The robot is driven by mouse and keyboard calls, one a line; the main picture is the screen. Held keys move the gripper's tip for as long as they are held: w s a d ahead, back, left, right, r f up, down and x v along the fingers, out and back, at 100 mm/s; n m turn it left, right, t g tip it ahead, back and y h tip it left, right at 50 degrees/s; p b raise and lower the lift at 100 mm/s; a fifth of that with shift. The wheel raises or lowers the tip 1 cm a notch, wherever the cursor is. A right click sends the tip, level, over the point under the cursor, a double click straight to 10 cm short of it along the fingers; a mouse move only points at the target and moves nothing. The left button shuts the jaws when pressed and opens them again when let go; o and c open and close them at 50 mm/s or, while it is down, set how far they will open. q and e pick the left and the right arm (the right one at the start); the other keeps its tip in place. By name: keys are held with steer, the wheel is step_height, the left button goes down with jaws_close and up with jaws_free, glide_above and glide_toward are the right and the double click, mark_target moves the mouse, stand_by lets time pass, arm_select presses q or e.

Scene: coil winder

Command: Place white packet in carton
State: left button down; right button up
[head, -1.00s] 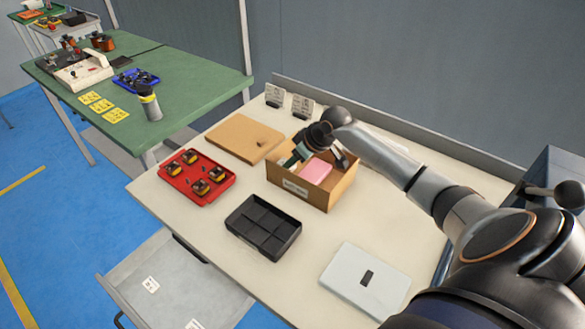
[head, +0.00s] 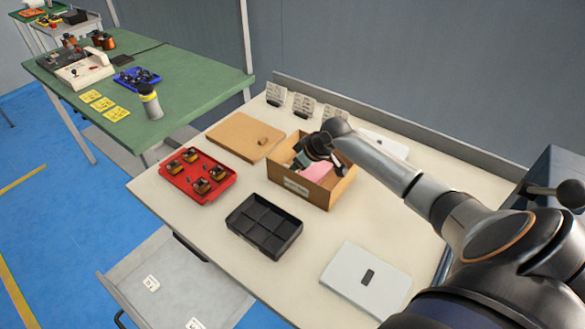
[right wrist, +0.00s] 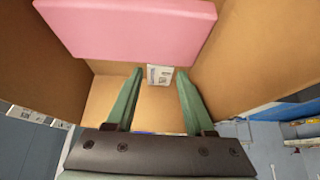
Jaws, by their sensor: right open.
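The open brown carton (head: 328,198) stands on the cream table with a pink block (head: 319,173) inside. My right gripper (head: 303,160) is over the left part of the carton, its fingers pointing down into it. In the right wrist view the green fingers (right wrist: 160,73) are spread apart with nothing clamped. A small white printed packet (right wrist: 159,75) shows between and beyond the fingertips, on the carton's inside, beside the pink block (right wrist: 130,25). The packet is hidden in the head view. My left gripper is not in view.
Left of the carton are a cork board (head: 243,138) and a red tray (head: 170,178) of coils. In front are a black divided tray (head: 236,222) and a pale grey flat case (head: 345,270). Card stands (head: 302,104) and a white flat object (head: 388,145) lie behind.

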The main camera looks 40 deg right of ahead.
steer(key=v, duration=0.7)
steer(key=shift+r+p, duration=0.2)
steer(key=shift+p, duration=0.1)
